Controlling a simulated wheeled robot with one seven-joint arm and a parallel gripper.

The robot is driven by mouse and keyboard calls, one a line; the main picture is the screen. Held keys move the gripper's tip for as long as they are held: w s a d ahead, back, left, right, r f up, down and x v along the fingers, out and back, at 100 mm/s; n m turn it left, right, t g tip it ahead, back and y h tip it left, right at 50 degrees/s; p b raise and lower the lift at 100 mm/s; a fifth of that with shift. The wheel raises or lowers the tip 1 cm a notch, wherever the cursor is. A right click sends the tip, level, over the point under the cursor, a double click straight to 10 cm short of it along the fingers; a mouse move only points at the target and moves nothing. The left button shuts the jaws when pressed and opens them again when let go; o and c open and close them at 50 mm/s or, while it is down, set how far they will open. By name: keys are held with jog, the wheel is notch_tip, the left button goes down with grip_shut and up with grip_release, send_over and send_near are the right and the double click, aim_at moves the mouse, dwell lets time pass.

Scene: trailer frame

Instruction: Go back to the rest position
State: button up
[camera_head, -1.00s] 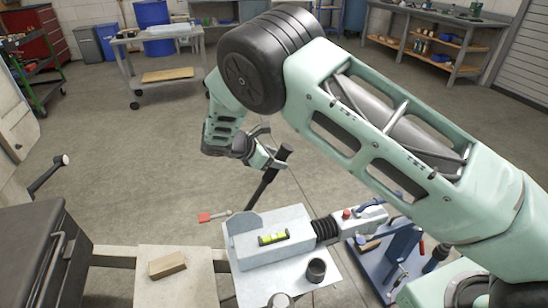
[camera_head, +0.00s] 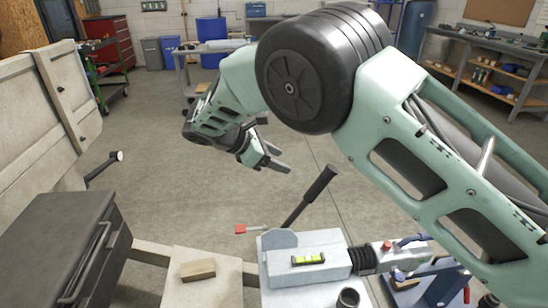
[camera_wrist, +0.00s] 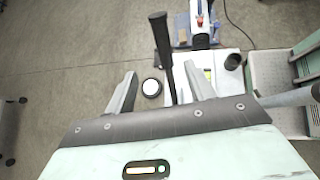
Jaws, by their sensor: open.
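My gripper (camera_head: 275,157) is open and empty in the head view, to the upper left of the black lever handle (camera_head: 318,184). In the wrist view, my gripper (camera_wrist: 162,85) shows its two fingers spread apart. The black lever (camera_wrist: 161,38) shows beyond and between them in that view; I see no contact with it. The lever stands tilted at the grey trailer coupling box (camera_head: 330,262), which carries a yellow-green spirit level (camera_head: 308,259).
A wooden block (camera_head: 198,269) lies on a pale board left of the coupling. A dark toolbox (camera_head: 60,240) stands at the lower left. Open floor lies beyond.

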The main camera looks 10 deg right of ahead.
jog(key=shift+s+a+r, duration=0.1)
jog(key=shift+a+r, duration=0.2)
jog(key=shift+a, duration=0.05)
jog(key=s+d+r+m+g+y+p, duration=0.1)
jog(key=s+d+r+m+y+p, duration=0.1)
jog(key=s, duration=0.9)
jog(key=s+d+r+m+y+p, duration=0.2)
jog(key=s+r+m+y, duration=0.3)
jog(key=s, duration=0.7)
jog(key=s+d+r+m+g+y+p, duration=0.1)
jog(key=s+r+m, duration=0.4)
jog(key=s, duration=0.7)
jog(key=d+y+p, duration=0.1)
jog(key=y+p, duration=0.1)
jog(key=shift+s+d+r+g+y, duration=0.15)
jog(key=shift+d+g+y, duration=0.15)
jog(key=shift+d, duration=0.1)
